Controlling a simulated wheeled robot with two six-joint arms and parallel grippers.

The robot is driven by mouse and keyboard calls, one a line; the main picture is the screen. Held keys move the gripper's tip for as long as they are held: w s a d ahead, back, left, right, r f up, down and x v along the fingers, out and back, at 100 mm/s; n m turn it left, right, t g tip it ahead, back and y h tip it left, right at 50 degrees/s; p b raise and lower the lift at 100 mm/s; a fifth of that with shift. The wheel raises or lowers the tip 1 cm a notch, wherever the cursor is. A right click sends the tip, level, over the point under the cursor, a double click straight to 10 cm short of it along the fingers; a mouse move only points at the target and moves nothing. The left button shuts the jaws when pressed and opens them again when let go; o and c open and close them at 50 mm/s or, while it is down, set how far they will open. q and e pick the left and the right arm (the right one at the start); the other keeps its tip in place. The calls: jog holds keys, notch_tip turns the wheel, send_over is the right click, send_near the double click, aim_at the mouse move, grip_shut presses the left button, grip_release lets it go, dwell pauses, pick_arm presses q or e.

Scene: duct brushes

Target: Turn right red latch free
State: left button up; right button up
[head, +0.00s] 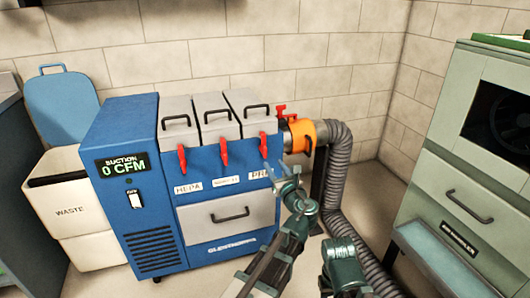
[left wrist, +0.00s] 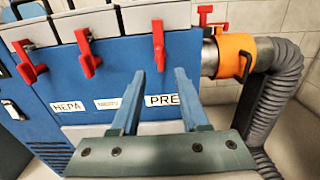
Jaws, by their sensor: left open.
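The right red latch (head: 263,145) hangs with its handle down on the blue suction unit's front, under the right grey lid and above the PRE label. In the left wrist view this latch (left wrist: 158,45) is centred just above and between my fingertips. My left gripper (head: 282,172) is open and empty, in front of the unit and slightly below the latch; its fingers (left wrist: 160,72) point toward it. I cannot tell the exact depth gap. The middle red latch (head: 224,152) and left red latch (head: 181,158) also hang down. My right gripper's fingers do not show.
An orange collar (head: 301,136) with a red lever joins a grey hose (head: 337,170) right of the unit. A drawer (head: 228,216) is below the latches. A waste bin (head: 75,208) stands left, a green cabinet (head: 455,170) right.

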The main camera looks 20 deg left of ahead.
aim_at(266, 153)
pick_arm(q)
jog(key=x, duration=1)
jog(key=shift+c, duration=0.3)
grip_shut()
